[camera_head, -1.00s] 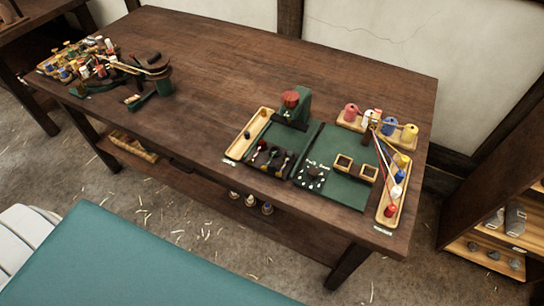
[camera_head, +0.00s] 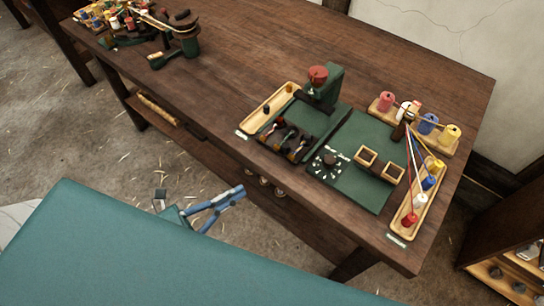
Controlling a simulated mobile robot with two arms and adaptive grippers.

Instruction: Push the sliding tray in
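Two long shallow wooden trays lie on the workbench; I cannot tell which one slides. The left tray (camera_head: 285,97) holds a small dark piece and lies beside a green board. The right tray (camera_head: 402,230) holds several coloured bobbins, with cords running up to a dark post, and its labelled end is near the bench's front edge. My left gripper (camera_head: 226,200), with blue fingers, is below and in front of the bench, well apart from both trays. Nothing shows in it, and its opening is unclear. My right gripper is not in view.
The dark wooden workbench (camera_head: 235,65) has bare room at its middle and back. A green stand with a red top (camera_head: 318,75), a dial panel (camera_head: 330,163) and a spool rack (camera_head: 385,102) crowd its right part. A shelf (camera_head: 495,272) stands at the lower right.

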